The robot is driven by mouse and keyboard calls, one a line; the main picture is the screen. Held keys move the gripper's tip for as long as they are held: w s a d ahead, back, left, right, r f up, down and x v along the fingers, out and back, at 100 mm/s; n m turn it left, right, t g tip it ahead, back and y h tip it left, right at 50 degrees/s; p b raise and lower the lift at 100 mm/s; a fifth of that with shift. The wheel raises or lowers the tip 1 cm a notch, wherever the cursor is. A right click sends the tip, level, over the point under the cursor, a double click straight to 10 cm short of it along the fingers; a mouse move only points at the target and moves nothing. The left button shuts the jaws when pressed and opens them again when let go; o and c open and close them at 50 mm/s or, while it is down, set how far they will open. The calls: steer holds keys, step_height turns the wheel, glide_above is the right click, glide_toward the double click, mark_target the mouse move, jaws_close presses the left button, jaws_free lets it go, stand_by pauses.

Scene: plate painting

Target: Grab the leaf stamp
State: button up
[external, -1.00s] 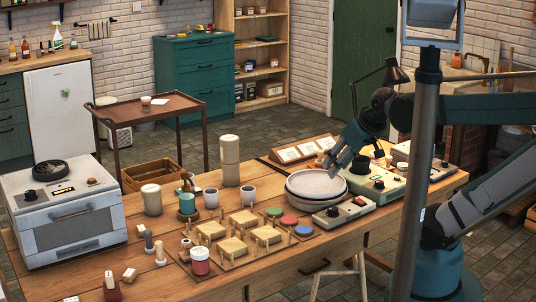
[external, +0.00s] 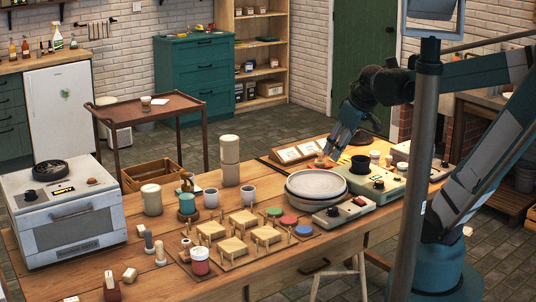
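My gripper (external: 328,155) points down at the far side of the table, behind the stacked plates and by the right end of the tilted card rack. A small tan object (external: 320,163) shows right at its fingertips; it is too small to tell whether this is the leaf stamp or whether the fingers hold it. Small block- and peg-like pieces stand at the table's front left, among them a dark red one (external: 111,286) and a pale one (external: 130,275). No leaf design can be made out on any of them.
The stacked grey plates (external: 316,184) stand just in front of my gripper. Small wooden stands (external: 243,218) and colored discs fill the middle.

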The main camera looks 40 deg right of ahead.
steer(key=w+d+r+n+g+p, duration=0.1)
steer(key=w+d+n+g+p, duration=0.2)
steer(key=w+d, duration=0.55)
steer(key=n+g+p, duration=0.3)
steer(key=n+p, duration=0.4)
steer(key=n, duration=0.5)
glide_above(389, 156)
steer(key=a, duration=0.1)
steer(key=shift+y, duration=0.3)
step_height(389, 156, down, 16)
steer(key=shift+r, duration=0.1)
steer(key=shift+s+d+f, duration=0.2)
steer(key=shift+f, duration=0.1)
steer(key=shift+f+b, duration=0.45)
steer(key=shift+f, duration=0.8)
